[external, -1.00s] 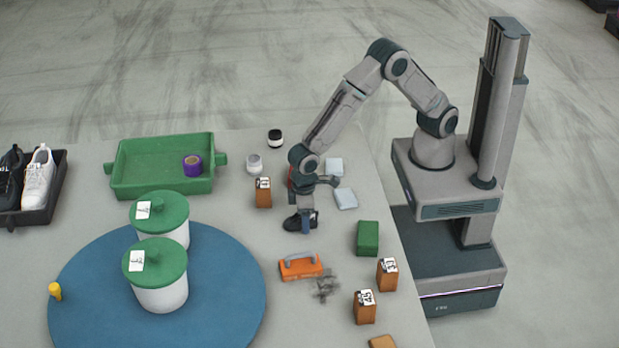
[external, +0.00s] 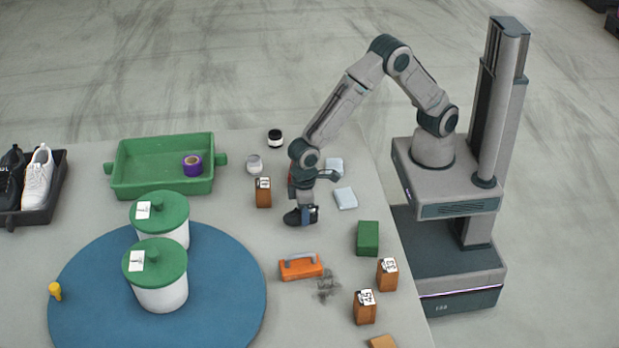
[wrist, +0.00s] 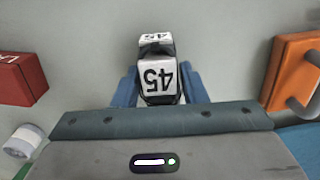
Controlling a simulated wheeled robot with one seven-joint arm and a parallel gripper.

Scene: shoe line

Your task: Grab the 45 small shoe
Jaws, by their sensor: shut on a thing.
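The small dark shoe (external: 296,217) is between the blue fingers of my gripper (external: 304,214) in the external view, close above the grey table. In the wrist view the shoe (wrist: 160,80) carries white labels reading 45, the nearer one upside down. My gripper (wrist: 161,88) is shut on it, with one blue finger on each side. The fingers and labels hide parts of the shoe. Whether its sole clears the table is hard to tell.
An orange handled block (external: 301,267) lies in front of my gripper. Labelled brown blocks stand behind (external: 263,193) and at the right front (external: 365,307). A green box (external: 367,238) is to the right. A green tray (external: 130,188) and two lidded pots (external: 160,290) stand left.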

